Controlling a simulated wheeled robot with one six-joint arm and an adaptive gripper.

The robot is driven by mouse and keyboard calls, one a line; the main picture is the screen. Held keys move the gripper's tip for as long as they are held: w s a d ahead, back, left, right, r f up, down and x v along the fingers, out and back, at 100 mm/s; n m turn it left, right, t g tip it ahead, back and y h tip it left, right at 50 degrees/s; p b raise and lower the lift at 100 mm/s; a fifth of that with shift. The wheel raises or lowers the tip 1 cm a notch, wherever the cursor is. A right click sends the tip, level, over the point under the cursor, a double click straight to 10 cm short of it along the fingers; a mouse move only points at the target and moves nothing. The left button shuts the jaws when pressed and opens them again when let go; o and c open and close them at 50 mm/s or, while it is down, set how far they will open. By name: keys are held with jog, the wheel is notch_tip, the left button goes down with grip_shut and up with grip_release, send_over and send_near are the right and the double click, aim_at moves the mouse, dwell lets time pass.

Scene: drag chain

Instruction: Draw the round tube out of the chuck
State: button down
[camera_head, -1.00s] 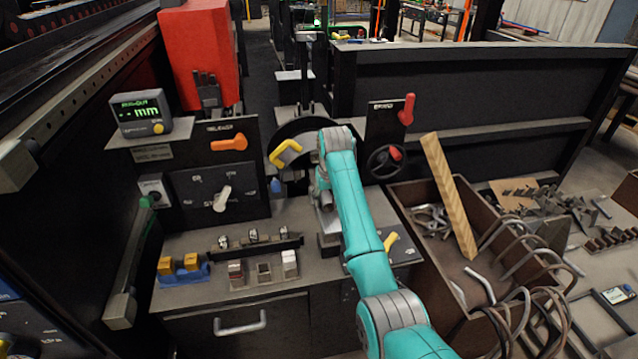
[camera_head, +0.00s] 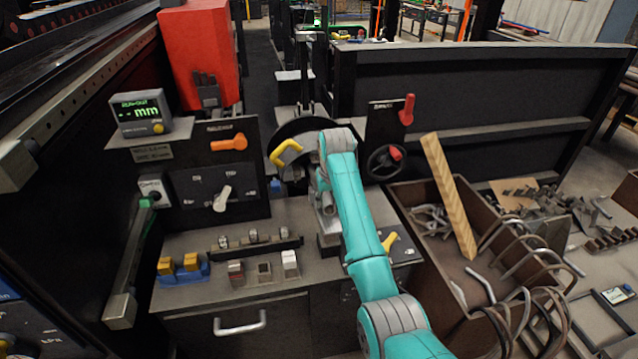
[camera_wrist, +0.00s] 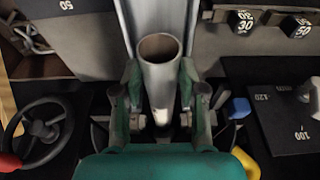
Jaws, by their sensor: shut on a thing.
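The round tube (camera_wrist: 160,80) is a grey metal pipe with its open end towards the top of the wrist view. My gripper (camera_wrist: 161,92) is shut on it, with one finger on each side. The tube's other end runs down behind my teal wrist cover and is hidden. A dark round housing (camera_head: 292,130) stands behind my arm in the head view; I cannot tell whether it is the chuck or whether the tube is still inside it. In the head view my arm hides most of the gripper and tube.
A yellow handle (camera_head: 286,152) sits close left of my arm, and a black handwheel (camera_head: 385,162) to its right. A bin (camera_head: 440,190) of metal pieces with a leaning wooden bar (camera_head: 449,195) stands at right. Small blocks and a rack (camera_head: 255,246) stand on the bench at left.

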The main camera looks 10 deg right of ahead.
jog(key=s+r, duration=0.1)
jog(key=s, duration=1)
jog(key=shift+r, duration=0.25)
dwell(1.5)
jog(key=c, duration=0.6)
grip_release()
jog(key=shift+o, duration=0.2)
jog(key=shift+f, duration=0.1)
